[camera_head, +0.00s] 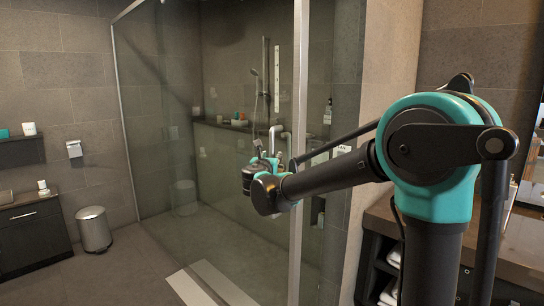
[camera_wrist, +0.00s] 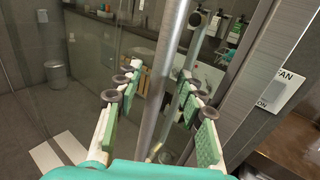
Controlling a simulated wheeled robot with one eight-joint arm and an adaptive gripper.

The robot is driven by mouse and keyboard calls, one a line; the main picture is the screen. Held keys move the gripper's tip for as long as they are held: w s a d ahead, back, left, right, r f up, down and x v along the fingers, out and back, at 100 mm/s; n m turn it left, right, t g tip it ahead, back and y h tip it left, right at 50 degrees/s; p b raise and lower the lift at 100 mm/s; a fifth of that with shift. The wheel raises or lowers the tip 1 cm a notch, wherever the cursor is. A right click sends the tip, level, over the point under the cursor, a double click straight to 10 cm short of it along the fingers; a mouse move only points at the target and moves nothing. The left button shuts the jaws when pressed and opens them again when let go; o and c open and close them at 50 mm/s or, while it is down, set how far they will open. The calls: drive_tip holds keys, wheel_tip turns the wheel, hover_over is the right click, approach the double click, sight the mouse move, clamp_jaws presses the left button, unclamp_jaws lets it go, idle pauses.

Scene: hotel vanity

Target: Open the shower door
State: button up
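The glass shower door (camera_head: 225,110) stands in the middle of the head view, beside a vertical metal post (camera_head: 299,70). A silver bent handle (camera_head: 274,132) shows on the glass just above my gripper (camera_head: 262,172), which is small and partly hidden by my arm. In the wrist view my gripper (camera_wrist: 160,72) is open, with green-padded fingers spread to either side. A metal bar (camera_wrist: 166,65) runs between the fingers, with visible gaps on both sides. A thinner round-ended bar (camera_wrist: 192,50) lies behind it; I cannot tell whether it is a reflection.
A wall with a switch plate (camera_wrist: 282,91) stands close on the right. A vanity counter (camera_head: 520,245) is at the right. A metal bin (camera_head: 94,229) and a dark cabinet (camera_head: 33,234) stand at the far left. The floor (camera_head: 130,265) left of the door is mostly clear.

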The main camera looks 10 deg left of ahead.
drive_tip(key=shift+w+d, duration=0.1)
drive_tip(key=shift+w, duration=1.1)
drive_tip(key=shift+c, duration=0.6)
clamp_jaws()
